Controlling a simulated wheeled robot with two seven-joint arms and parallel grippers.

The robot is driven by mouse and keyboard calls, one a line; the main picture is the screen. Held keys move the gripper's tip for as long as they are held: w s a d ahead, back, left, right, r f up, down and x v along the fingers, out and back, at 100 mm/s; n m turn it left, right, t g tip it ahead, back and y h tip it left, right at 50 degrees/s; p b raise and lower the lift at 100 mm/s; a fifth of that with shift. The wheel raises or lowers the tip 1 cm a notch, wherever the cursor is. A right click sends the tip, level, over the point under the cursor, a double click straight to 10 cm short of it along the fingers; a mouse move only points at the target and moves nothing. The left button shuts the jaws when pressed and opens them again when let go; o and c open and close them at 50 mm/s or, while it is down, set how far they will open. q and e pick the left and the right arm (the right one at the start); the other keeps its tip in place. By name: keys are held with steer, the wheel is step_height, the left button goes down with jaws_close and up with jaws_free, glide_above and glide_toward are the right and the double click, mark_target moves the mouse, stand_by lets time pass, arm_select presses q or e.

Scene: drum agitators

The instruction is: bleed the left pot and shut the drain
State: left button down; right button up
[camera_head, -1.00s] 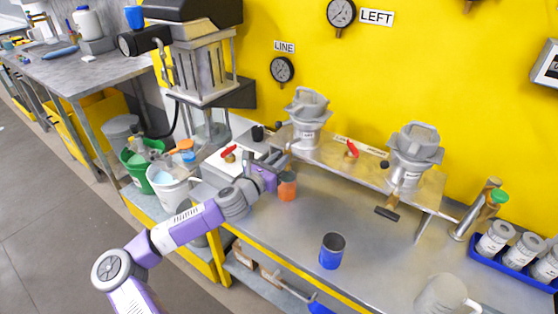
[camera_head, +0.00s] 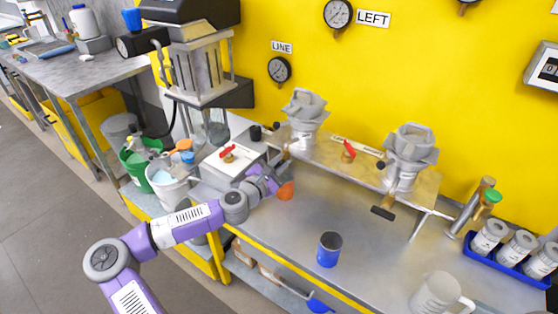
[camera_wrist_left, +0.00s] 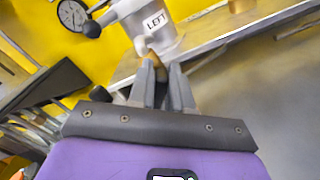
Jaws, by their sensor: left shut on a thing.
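The left pot (camera_head: 303,118) is a grey clamped vessel on the raised metal shelf, below the gauge marked LEFT. Its LEFT label shows in the wrist view (camera_wrist_left: 153,24). My left gripper (camera_head: 281,162) is just below this pot; in the wrist view its fingers (camera_wrist_left: 163,78) are shut on the drain handle under the pot. The fingers hide most of the handle, so its angle is unclear. An orange cup (camera_head: 286,191) stands below the drain, partly hidden by the gripper. I cannot see whether anything flows. My right gripper is out of view.
A second pot (camera_head: 405,160) with a black drain handle (camera_head: 382,213) stands to the right. A red lever (camera_head: 348,148) sits between the pots. A blue cup (camera_head: 330,249), a pale mug (camera_head: 440,294) and a blue tray (camera_head: 505,264) of jars stand on the bench. The middle is clear.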

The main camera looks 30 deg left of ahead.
arm_select(q)
steer(key=m, duration=0.4)
steer(key=shift+d+f+m, duration=0.25)
steer(key=shift+f+m, duration=0.05)
steer(key=m, duration=0.4)
steer(key=shift+d+f+p, duration=0.1)
steer(key=shift+f+p, duration=0.2)
steer(key=shift+f, duration=0.05)
steer(key=shift+m, duration=0.3)
steer(key=c, duration=1.1)
jaws_free()
steer(key=shift+c, duration=0.2)
steer(key=shift+s, duration=0.15)
steer(key=s+p, duration=0.2)
steer(key=s, duration=0.5)
steer(key=shift+s+a, duration=0.15)
steer(key=shift+a, duration=0.15)
